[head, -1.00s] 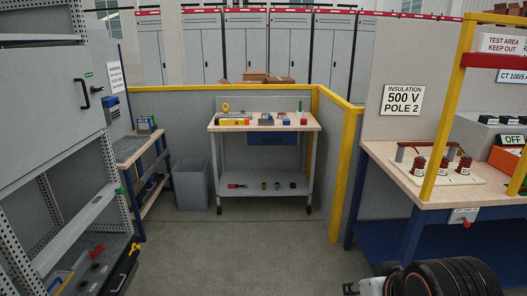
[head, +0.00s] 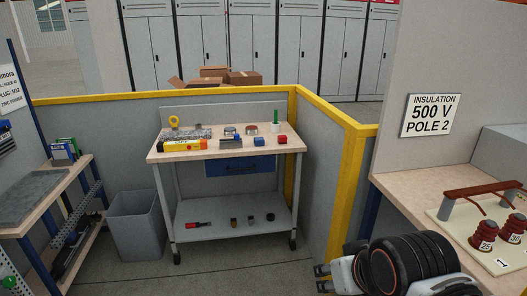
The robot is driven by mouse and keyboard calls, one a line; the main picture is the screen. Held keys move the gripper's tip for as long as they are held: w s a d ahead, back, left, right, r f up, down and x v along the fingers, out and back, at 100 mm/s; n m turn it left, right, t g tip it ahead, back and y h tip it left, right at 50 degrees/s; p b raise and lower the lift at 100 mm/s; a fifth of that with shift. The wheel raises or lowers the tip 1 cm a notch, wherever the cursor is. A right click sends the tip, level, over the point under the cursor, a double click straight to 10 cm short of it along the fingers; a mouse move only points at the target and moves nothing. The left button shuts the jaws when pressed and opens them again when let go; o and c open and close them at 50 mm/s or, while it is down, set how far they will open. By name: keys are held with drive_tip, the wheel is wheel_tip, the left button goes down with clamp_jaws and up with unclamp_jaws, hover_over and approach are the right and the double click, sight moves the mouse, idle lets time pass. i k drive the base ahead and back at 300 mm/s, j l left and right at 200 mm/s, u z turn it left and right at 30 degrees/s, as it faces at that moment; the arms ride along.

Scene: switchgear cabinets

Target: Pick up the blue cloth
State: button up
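A small blue item (head: 259,141), possibly the blue cloth, lies on the wooden top of a workbench cart (head: 215,152); it is too small to tell whether it is fabric. A red item (head: 283,140) lies just to its right and a grey block (head: 231,141) to its left. My gripper (head: 322,279) shows at the bottom, right of centre, far nearer to me than the cart. Its two dark fingertips look apart, with nothing seen between them.
A grey bin (head: 136,225) stands left of the cart, beside a side bench (head: 40,200). Yellow-edged partitions (head: 345,190) close the back and right. A bench with insulators (head: 484,236) stands at the right. The floor before the cart is clear.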

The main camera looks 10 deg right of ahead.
sight(258, 141)
drive_tip(key=i+l+u, duration=0.15)
drive_tip(key=i, duration=0.2)
drive_tip(key=u, duration=1.6)
drive_tip(key=z, duration=1.7)
drive_tip(key=i+z, duration=0.1)
drive_tip(key=i, duration=0.45)
drive_tip(key=i+j+z, duration=0.1)
drive_tip(key=i, duration=0.4)
drive_tip(key=i+j+z, duration=0.1)
drive_tip(key=i, duration=0.4)
drive_tip(key=i+j+z, duration=0.15)
drive_tip(key=i, duration=0.4)
drive_tip(key=i+j+z, duration=0.1)
drive_tip(key=i+j, duration=0.2)
drive_tip(key=i, duration=0.2)
